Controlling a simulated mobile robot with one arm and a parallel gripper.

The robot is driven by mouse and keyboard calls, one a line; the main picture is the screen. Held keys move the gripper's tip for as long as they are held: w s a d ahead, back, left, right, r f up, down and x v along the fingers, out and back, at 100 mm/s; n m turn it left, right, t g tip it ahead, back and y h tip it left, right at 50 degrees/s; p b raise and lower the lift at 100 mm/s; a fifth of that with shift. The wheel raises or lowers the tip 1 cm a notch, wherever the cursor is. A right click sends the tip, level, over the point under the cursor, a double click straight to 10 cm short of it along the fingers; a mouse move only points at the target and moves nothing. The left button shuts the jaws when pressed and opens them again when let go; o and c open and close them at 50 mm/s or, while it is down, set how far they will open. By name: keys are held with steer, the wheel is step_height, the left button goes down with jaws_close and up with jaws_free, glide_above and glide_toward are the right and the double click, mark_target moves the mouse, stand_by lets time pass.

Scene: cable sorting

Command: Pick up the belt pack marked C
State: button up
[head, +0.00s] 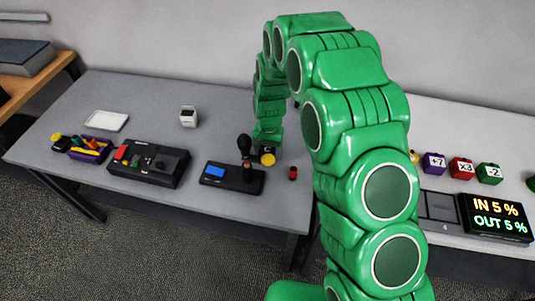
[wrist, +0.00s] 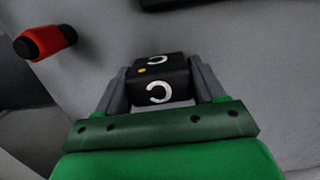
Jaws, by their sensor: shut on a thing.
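The belt pack marked C (wrist: 160,82) is a small black box with white C marks on two faces and a small orange dot. It sits between the two grey fingers of my gripper (wrist: 155,88) in the wrist view, and the fingers are shut on its sides. The pack cannot be made out clearly there. Whether it touches the table is unclear.
A black control box (head: 150,165), a purple tray (head: 90,156) and a small white block (head: 188,117) are to the left. Number cubes (head: 461,168) are on the right.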

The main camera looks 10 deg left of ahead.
steer(key=shift+c, duration=0.6)
steer(key=shift+r, duration=0.1)
